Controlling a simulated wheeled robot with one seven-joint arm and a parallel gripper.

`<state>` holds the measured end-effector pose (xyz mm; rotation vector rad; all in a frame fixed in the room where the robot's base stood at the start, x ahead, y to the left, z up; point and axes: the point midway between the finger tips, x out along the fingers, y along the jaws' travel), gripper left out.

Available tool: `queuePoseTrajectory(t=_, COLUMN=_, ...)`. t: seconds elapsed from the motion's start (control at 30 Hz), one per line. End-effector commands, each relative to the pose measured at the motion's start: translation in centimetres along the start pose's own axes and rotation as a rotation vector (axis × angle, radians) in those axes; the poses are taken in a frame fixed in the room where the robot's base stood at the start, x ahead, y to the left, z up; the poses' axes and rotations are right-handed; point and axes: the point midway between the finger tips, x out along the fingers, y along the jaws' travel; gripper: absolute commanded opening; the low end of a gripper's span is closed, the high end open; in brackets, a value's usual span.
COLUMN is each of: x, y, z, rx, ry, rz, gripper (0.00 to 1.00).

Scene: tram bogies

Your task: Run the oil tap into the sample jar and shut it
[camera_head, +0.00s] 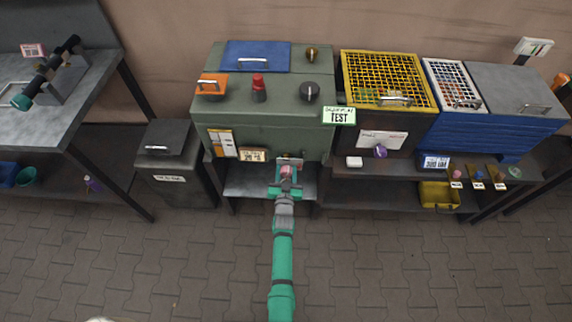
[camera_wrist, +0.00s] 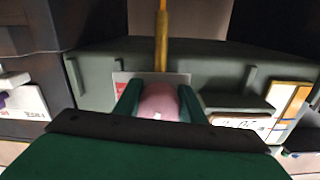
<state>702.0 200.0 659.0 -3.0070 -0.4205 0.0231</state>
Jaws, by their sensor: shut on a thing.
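A green cabinet (camera_head: 262,135) stands against the wall, with the oil tap's pink rounded knob (camera_head: 286,171) low on its front. My gripper (camera_head: 286,181) is at this knob. In the wrist view its two green fingers are shut on either side of the knob (camera_wrist: 159,102). A narrow amber-brown column (camera_wrist: 161,42) shows beyond the knob; I cannot tell whether it is a spout or running oil. A pale plate with a red mark (camera_wrist: 122,77) is behind the knob. I cannot make out the sample jar in either view.
A shelf (camera_head: 245,180) lies under the cabinet. A grey bin (camera_head: 176,185) stands to the left. Yellow (camera_head: 345,68) and blue (camera_head: 455,132) crates stand to the right, above a small yellow bin (camera_head: 440,194). The paved floor in front is clear.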

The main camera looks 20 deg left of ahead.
Motion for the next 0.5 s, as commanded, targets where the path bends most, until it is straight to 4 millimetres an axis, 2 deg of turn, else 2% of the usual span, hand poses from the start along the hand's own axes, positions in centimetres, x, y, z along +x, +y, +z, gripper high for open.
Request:
queuePoseTrajectory(t=0.03, x=0.13, y=-0.13, z=-0.19, rx=-0.001, ry=0.003, rz=-0.002, gripper=0.43)
queuePoseTrajectory(t=0.1, x=0.13, y=-0.08, z=-0.18, rx=-0.001, ry=0.003, rz=-0.001, gripper=0.55)
queuePoseTrajectory(t=0.5, x=-0.59, y=-0.28, z=0.04, rx=-0.001, ry=0.000, rz=-0.004, gripper=0.55)
